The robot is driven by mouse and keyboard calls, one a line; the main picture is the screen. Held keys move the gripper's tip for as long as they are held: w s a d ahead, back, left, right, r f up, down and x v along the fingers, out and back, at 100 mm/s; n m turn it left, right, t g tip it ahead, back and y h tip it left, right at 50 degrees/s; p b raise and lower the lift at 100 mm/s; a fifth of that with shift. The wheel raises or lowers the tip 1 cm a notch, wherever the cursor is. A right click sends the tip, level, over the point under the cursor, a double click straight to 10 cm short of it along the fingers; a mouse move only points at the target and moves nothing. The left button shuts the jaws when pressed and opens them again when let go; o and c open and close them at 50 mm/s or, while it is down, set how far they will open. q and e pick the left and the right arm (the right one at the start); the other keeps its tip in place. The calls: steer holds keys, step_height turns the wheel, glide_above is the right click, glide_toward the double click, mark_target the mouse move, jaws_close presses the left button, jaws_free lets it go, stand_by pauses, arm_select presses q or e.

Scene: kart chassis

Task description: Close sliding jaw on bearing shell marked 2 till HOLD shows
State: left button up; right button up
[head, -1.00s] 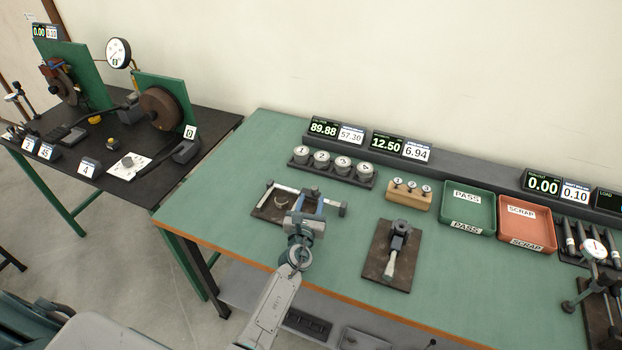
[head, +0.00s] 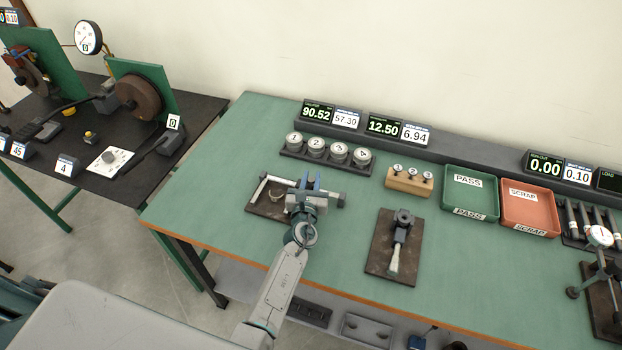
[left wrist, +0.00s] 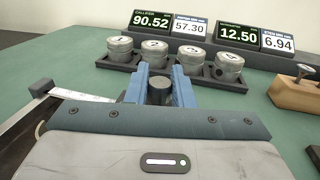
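The caliper's steel beam and fixed jaw (head: 263,187) lie on a brown plate (head: 262,208) on the green bench. A small curved shell (head: 278,195) lies between the jaws; its mark is not legible. The sliding jaw is largely hidden by my left gripper (head: 310,183). In the left wrist view its blue fingers (left wrist: 160,86) stand on both sides of a dark round knob (left wrist: 159,92) and appear to touch it. The caliper display (head: 317,112) reads 90.52, and no HOLD shows. My right gripper is not in view.
A rack of pistons marked 1 to 4 (head: 325,161) stands behind the caliper. A wooden block with numbered pieces (head: 409,186), a PASS tray (head: 471,214) and a SCRAP tray (head: 529,229) stand to its right. A fixture on a plate (head: 395,258) lies front right.

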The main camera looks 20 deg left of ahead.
mark_target(297, 182)
arm_select(q)
jaws_close()
steer(key=shift+a, duration=0.25)
steer(key=a, duration=0.3)
steer(key=shift+a, duration=0.55)
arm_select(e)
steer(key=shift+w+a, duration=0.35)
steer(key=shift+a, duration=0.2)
arm_select(q)
steer(key=o, duration=0.7)
jaws_free()
steer(key=shift+w+d, duration=0.1)
steer(key=shift+f, duration=0.1)
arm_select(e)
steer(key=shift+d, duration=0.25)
